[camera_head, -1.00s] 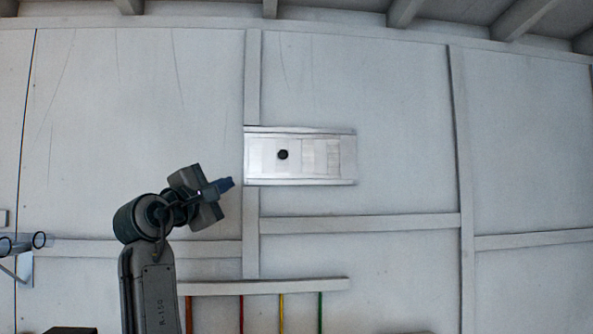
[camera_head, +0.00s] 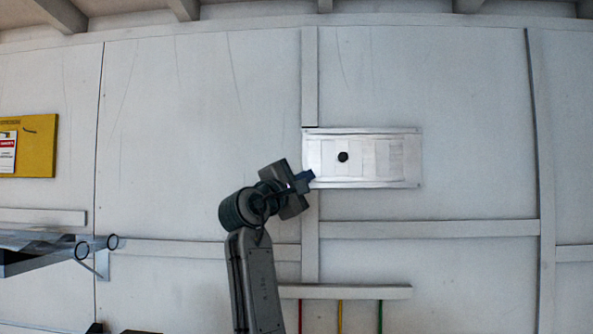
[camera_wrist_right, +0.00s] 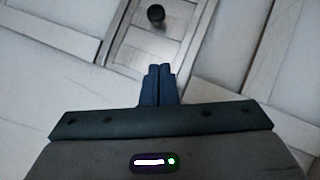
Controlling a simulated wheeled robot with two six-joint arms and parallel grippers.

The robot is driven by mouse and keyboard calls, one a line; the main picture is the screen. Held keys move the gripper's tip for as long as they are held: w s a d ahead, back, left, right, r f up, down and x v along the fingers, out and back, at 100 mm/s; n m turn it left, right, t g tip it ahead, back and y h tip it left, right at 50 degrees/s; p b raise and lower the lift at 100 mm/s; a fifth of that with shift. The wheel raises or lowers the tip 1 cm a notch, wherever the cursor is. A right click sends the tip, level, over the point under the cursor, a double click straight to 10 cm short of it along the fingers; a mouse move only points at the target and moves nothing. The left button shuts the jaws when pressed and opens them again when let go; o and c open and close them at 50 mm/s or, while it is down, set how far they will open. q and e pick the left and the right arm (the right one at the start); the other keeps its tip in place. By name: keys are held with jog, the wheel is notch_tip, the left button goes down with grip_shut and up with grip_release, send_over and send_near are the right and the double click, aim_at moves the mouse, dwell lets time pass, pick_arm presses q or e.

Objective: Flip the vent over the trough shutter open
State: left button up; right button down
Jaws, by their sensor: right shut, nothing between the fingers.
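The vent shutter is a pale rectangular panel (camera_head: 400,157) on the wall, with slats on its right part and rails along its top and bottom. A round black knob (camera_head: 343,157) sits left of its middle. My right gripper (camera_head: 311,176) is shut and empty, near the panel's lower left corner, left of and below the knob. In the right wrist view the shut blue fingertips (camera_wrist_right: 159,70) point toward the knob (camera_wrist_right: 156,14), with a visible gap between. Part of the panel (camera_wrist_right: 145,48) shows there too. My left gripper is out of view.
Raised battens (camera_head: 430,229) cross the white wall around the panel. A yellow board (camera_head: 38,150) with a sign hangs at far left, above a bracketed metal rack (camera_head: 55,245). A short rail (camera_head: 350,292) with coloured rods is below the panel. The wall right of the panel is free.

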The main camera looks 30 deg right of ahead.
jog(key=p, duration=0.4)
send_near(345, 164)
jog(key=w+r, duration=0.1)
jog(key=w+d+r, duration=0.1)
jog(key=shift+w+r, duration=0.15)
jog(key=shift+w, duration=0.25)
jog(key=shift+s+d+r, duration=0.25)
jog(key=shift+s+d, duration=0.05)
jog(key=shift+d, duration=0.3)
jog(key=shift+s+d+p, duration=0.1)
jog(key=shift+d+p, duration=0.05)
jog(key=shift+p, duration=0.15)
jog(key=shift+d+f, duration=0.1)
jog(key=s+d, duration=0.1)
jog(key=s+d+b, duration=0.1)
jog(key=d, duration=0.1)
jog(key=shift+w, duration=0.1)
